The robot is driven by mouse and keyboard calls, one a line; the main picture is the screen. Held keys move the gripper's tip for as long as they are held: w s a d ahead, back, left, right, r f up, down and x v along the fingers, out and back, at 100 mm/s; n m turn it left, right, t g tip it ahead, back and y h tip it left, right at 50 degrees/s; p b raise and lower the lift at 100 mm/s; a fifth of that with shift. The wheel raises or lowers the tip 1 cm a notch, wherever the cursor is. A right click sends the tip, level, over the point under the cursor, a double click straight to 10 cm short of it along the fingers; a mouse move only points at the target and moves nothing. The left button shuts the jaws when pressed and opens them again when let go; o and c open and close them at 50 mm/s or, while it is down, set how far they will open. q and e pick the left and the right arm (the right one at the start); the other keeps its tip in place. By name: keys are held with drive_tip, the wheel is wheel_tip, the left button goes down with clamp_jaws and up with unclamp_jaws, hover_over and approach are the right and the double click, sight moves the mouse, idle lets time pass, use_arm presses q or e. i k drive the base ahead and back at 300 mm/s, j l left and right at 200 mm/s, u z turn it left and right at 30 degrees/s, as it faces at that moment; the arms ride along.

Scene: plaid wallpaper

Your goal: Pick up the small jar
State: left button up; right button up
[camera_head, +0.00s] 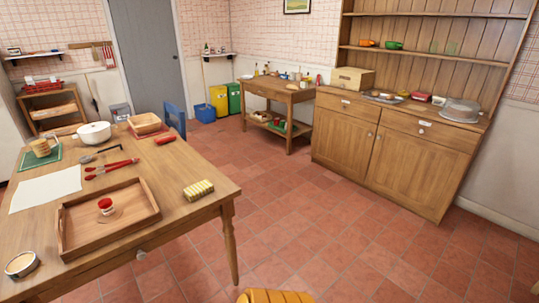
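A small jar with a red lid (105,205) stands in a wooden tray (150,207) on the near left table. Its body is pale and low, and what it holds is too small to tell. A round pale tin or dish with a dark rim (21,265) sits left of the tray, near the table's front left corner. Neither of my grippers is in view.
The wooden table (200,215) also bears a yellow block (198,190), red-handled tools (110,168), a white sheet (45,188) and a white pot (94,134). Tiled floor (310,210) lies clear to the right. A yellow ribbed object (275,296) shows at the bottom edge.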

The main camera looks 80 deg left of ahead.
sight(106, 204)
drive_tip(key=u, duration=4.1)
